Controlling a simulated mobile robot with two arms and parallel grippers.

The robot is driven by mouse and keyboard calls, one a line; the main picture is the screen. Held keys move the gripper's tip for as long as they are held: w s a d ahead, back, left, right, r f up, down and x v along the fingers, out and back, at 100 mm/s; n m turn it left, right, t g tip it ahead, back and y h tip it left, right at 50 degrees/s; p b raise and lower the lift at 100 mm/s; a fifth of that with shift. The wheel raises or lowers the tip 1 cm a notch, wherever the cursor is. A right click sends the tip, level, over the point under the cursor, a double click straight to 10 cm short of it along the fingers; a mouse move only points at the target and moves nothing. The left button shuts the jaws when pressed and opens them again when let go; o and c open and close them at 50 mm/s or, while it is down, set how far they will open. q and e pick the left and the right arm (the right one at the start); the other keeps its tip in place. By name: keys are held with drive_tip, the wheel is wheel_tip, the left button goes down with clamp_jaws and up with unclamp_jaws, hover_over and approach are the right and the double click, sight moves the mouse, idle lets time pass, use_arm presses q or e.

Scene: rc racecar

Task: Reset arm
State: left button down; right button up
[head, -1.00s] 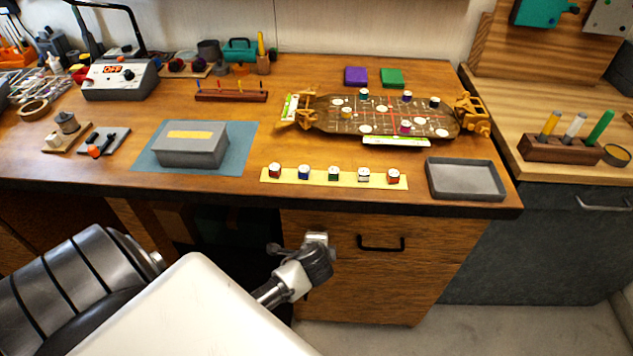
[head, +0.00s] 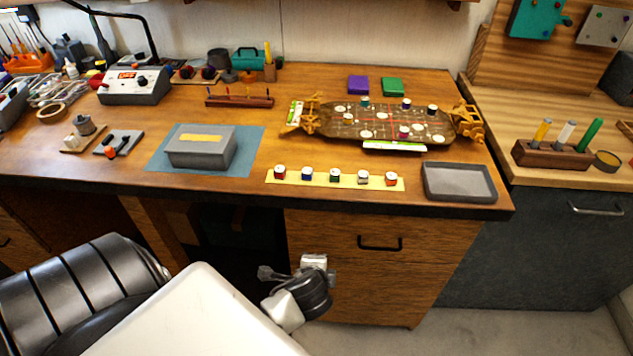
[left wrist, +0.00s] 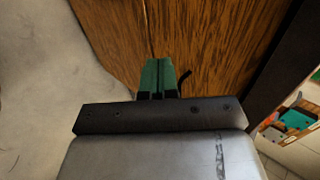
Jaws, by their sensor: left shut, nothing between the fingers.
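My left gripper (left wrist: 158,77) shows in the left wrist view, its green fingers shut together with nothing between them. Brown wood-grain panels fill the picture beyond the fingers, with pale floor at the left. In the head view a grey and white part of my arm (head: 300,290) is low in front of the wooden cabinet, below the worktop edge and clear of the objects on it. No gripper fingers can be made out there. My right gripper is not seen.
The workbench (head: 330,75) holds a racecar chassis (head: 385,127), a yellow strip (head: 312,179) with several small cylinders, a grey tray (head: 460,182) and a grey box (head: 201,150) on a blue mat. The cabinet has a black handle (head: 380,246). Floor is free at the lower right.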

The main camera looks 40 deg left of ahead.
use_arm(q)
drive_tip(key=shift+s+r, duration=0.15)
drive_tip(key=s+d+f+n+g+h, duration=0.15)
drive_tip(key=s+f, duration=0.35)
drive_tip(key=f, duration=0.6)
drive_tip(key=s+d+f+n+g+h, duration=0.15)
drive_tip(key=s+f, duration=0.35)
drive_tip(key=f, duration=0.6)
drive_tip(key=s+d+f+n+g+h, duration=0.1)
drive_tip(key=s+f+n+g, duration=0.1)
drive_tip(key=s+f, duration=0.4)
drive_tip(key=s+d+f+n+g+h, duration=0.1)
drive_tip(key=s+f+n, duration=0.2)
drive_tip(key=s, duration=1.2)
wheel_tip(320, 180, down, 4)
drive_tip(key=shift+r+n+g, duration=0.2)
drive_tip(key=shift+n+g, duration=0.2)
drive_tip(key=shift+s, duration=0.1)
